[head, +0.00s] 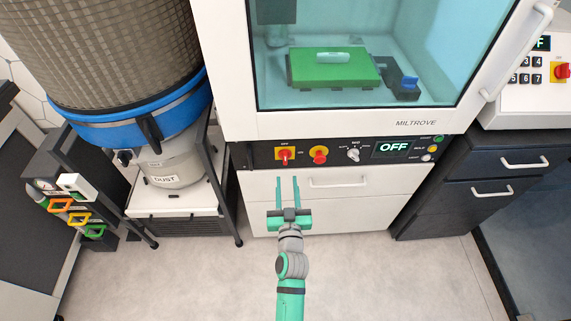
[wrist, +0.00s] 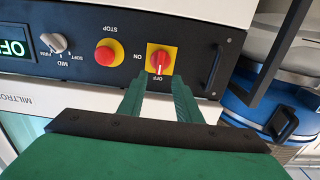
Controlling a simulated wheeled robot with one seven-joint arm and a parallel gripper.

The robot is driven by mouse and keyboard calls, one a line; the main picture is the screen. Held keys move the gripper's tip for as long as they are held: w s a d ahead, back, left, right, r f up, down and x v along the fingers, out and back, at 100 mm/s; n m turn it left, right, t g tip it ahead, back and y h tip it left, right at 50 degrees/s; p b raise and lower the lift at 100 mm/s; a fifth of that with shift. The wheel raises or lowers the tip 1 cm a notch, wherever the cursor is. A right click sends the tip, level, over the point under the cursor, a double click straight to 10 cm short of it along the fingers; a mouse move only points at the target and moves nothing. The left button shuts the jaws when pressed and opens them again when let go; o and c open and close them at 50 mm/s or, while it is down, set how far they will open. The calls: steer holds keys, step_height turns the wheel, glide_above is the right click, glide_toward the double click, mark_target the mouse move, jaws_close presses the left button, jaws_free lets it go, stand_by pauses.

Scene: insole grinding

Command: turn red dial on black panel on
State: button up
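The red dial (head: 285,154) sits on a yellow square plate at the left end of the black panel (head: 336,153). In the wrist view, which is turned upside down, the dial (wrist: 160,60) has its handle in line with the OFF mark; an ON mark stands to one side. My gripper (head: 287,180) is open and empty, in front of and just below the dial in the head view. In the wrist view the two green fingertips (wrist: 158,84) are apart, with the dial just beyond the gap between them. I see no contact with it.
A red round stop button (head: 319,155) on yellow is close beside the dial. Further right are a grey selector knob (head: 353,155) and a display (head: 393,148) reading OFF. A black handle (wrist: 215,70) juts from the panel's end. A drawer handle (head: 337,182) lies below.

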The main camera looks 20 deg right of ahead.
mark_target(285, 160)
steer(key=x, duration=0.8)
steer(key=shift+w+d, duration=0.1)
steer(key=shift+w, duration=0.2)
jaws_close()
